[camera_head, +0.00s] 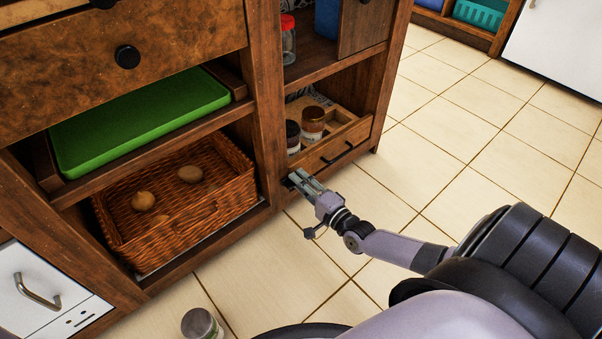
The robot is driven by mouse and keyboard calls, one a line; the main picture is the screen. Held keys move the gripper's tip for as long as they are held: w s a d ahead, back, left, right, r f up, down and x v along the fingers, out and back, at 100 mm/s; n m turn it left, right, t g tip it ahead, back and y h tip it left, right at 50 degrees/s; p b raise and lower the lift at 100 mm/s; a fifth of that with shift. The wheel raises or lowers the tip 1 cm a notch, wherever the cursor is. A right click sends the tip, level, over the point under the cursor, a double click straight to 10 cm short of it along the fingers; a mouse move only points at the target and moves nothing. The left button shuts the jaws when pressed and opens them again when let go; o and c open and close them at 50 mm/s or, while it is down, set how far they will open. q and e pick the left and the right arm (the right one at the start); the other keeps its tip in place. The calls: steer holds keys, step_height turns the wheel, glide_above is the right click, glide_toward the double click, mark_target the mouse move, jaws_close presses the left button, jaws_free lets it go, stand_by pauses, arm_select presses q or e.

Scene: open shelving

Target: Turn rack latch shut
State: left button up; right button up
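A wooden pull-out rack (350,138) sits in the lower right bay of the wooden shelving, with a black bar (336,155) on its front face. I cannot tell whether this bar is the latch or a handle, and I make out no other latch. My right gripper (294,178) is low at the front of that bay, left of and below the bar, near the shelf's upright post. Its fingers point up and left toward the shelving. They are too small to tell whether they are open or touching anything. My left gripper is out of view.
Jars (312,122) stand in the rack. A wicker basket (243,191) with potato-like items and a green tray (140,120) are on the left shelves. A jar or can (200,324) stands on the floor at the bottom. Tiled floor is open on the right.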

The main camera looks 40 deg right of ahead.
steer(key=s+d, duration=0.1)
steer(key=s, duration=1.1)
stand_by(0.5)
